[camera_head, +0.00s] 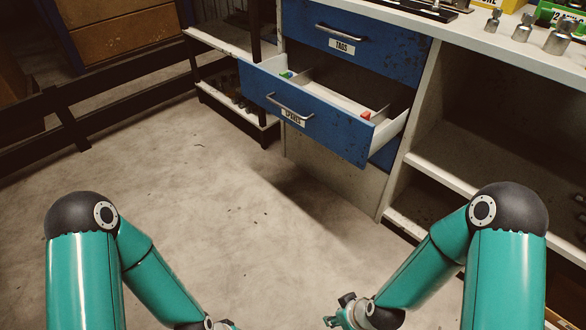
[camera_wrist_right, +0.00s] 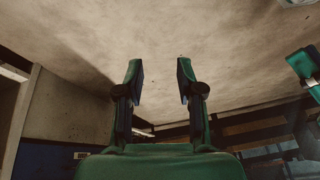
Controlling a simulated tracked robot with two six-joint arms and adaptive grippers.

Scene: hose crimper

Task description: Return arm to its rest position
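My right gripper (camera_head: 345,312) hangs low at the bottom of the head view, over the floor and in front of the cabinet. In the right wrist view its two fingers (camera_wrist_right: 160,78) stand apart with nothing between them, so it is open and empty. My left arm (camera_head: 150,275) bends down at the lower left. Only a sliver of its end shows at the bottom edge of the head view, and its fingers cannot be made out. Neither arm touches the cabinet.
A blue drawer (camera_head: 330,128) is pulled out, holding a red piece (camera_head: 366,115) and a green piece (camera_head: 287,75). The TAGS drawer (camera_head: 375,55) above is shut. Metal fittings (camera_head: 522,28) stand on the bench top. Open shelves (camera_head: 480,178) are at right. The floor (camera_head: 230,200) is clear.

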